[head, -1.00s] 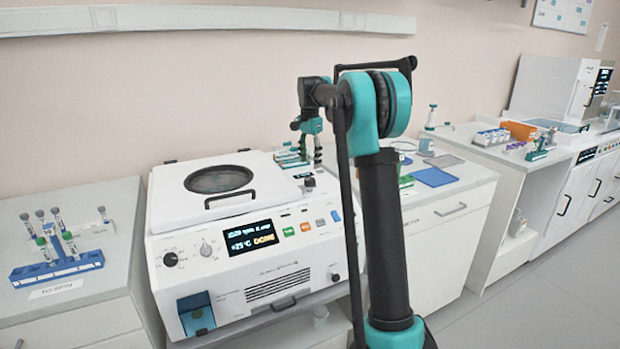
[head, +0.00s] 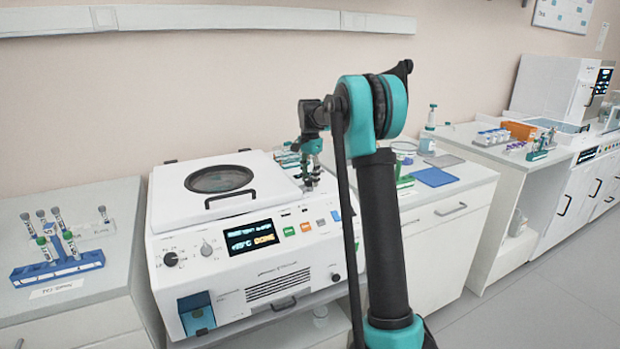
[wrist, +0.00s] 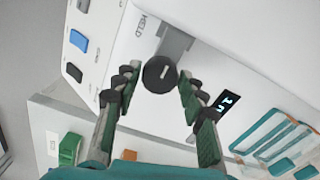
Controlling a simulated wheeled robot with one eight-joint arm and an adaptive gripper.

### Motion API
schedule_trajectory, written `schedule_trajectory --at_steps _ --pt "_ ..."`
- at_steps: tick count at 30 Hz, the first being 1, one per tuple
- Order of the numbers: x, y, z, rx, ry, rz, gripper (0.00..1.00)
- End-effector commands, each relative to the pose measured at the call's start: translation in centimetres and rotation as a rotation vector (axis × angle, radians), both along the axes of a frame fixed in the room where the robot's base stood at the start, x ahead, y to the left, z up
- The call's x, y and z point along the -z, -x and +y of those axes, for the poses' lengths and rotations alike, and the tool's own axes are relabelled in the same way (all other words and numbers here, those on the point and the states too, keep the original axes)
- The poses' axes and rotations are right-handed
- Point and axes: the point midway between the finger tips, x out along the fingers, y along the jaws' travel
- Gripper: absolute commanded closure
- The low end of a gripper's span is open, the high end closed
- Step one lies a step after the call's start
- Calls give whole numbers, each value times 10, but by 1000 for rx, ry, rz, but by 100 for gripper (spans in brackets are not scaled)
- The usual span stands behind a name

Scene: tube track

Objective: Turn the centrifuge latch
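The white centrifuge (head: 225,265) stands on the bench at centre left, its lid (head: 222,190) closed, with a round window and a black front handle. The latch is a round black knob (wrist: 160,74) with a white line across its face, on a grey mount; it fills the middle of the wrist view. My gripper (head: 309,184) is over the right front corner of the lid, pointing down. In the wrist view my gripper (wrist: 156,88) is open, its green-padded fingers on either side of the knob, with gaps visible. In the head view the fingers largely hide the knob.
A blue tube rack (head: 58,266) with several tubes stands on the left bench. The centrifuge's display (head: 251,237) reads DONE. Buttons and knobs line its sloped front panel. A blue mat (head: 435,177) lies on the right bench.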

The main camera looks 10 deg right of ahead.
Motion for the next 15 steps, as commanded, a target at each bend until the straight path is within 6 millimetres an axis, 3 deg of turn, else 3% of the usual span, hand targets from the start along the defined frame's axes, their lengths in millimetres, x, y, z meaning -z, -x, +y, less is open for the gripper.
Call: schedule_trajectory --at_steps 1,7,15 --pt "0 0 0 0 0 0 68" --pt "0 0 0 0 0 0 92" --pt "0 0 0 -29 0 0 92"
